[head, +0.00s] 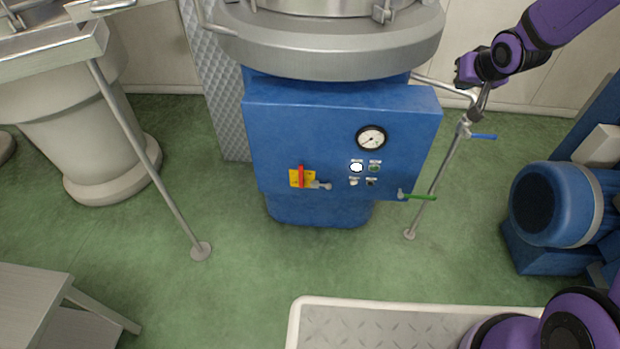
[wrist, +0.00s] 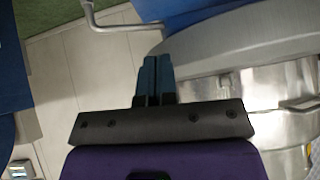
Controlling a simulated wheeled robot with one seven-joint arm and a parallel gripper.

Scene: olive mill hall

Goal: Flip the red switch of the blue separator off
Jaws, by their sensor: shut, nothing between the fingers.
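The blue separator (head: 310,120) stands in the middle of the head view, with a wide steel bowl rim on top. Its red switch (head: 301,176) sits on a yellow plate at the lower left of the front panel, with the handle upright. My gripper (head: 480,104) is at the upper right in the head view, right of the separator and well away from the switch. In the wrist view my gripper (wrist: 157,76) shows its two fingers together, with nothing between them. The separator's steel top (wrist: 240,60) fills the right of that view. The switch is not in the wrist view.
A pressure gauge (head: 371,138) and small buttons sit right of the switch. A pipe with blue valve handle (head: 484,136) and green handle (head: 420,197) stands at the separator's right. A blue motor (head: 550,205) is far right.

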